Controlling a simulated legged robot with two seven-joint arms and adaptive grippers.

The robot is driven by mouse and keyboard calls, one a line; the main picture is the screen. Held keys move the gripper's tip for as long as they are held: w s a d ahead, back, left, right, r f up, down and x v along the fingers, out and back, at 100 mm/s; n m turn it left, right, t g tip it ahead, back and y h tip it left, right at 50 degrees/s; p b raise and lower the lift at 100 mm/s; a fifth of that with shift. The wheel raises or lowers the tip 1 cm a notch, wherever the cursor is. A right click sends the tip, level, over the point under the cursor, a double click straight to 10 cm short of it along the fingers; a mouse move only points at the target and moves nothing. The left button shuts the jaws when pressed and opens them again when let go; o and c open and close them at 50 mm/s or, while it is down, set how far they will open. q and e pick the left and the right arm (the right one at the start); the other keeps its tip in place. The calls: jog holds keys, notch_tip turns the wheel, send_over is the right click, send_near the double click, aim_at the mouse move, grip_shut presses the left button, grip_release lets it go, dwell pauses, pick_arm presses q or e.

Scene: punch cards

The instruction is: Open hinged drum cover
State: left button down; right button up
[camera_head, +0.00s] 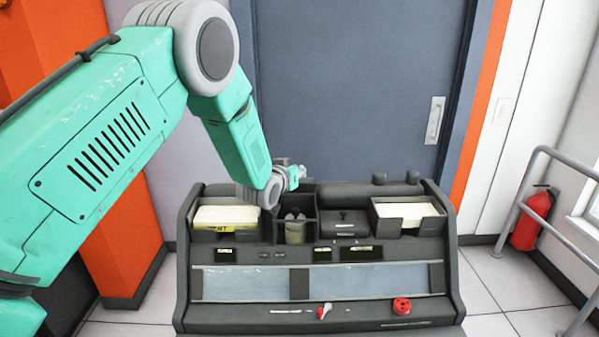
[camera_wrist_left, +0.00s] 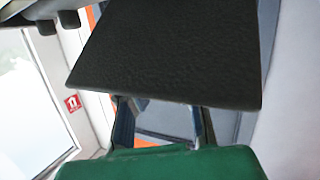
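My left gripper (camera_head: 290,178) is at the back of the dark console, just above and behind an open compartment. In the head view it is small and partly behind my forearm, and its fingers cannot be made out. I cannot tell whether it touches anything. In that compartment stands a pale cylinder (camera_head: 295,228), perhaps the drum. A dark lidded box (camera_head: 343,226) with a small knob sits just right of it. I cannot tell which part is the hinged cover. A large dark textured panel (camera_wrist_left: 175,50) fills the upper middle of the left wrist view. My right gripper is not in view.
Card trays stand on the console, one at left (camera_head: 226,218) and one at right (camera_head: 405,212). A red knob (camera_head: 402,306) and a small red-tipped switch (camera_head: 324,311) are on its front. A grey door (camera_head: 360,90) is behind. A railing and extinguisher (camera_head: 532,218) stand right.

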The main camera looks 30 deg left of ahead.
pick_arm(q)
jog(key=shift+a+r, duration=0.1)
jog(key=shift+a, duration=0.2)
jog(key=c, duration=1.4)
grip_release()
jog(key=shift+s, duration=0.15)
jog(key=shift+s+a, duration=0.15)
jog(key=shift+a, duration=0.05)
jog(key=shift+v, duration=5.9)
jog(key=shift+a, duration=0.1)
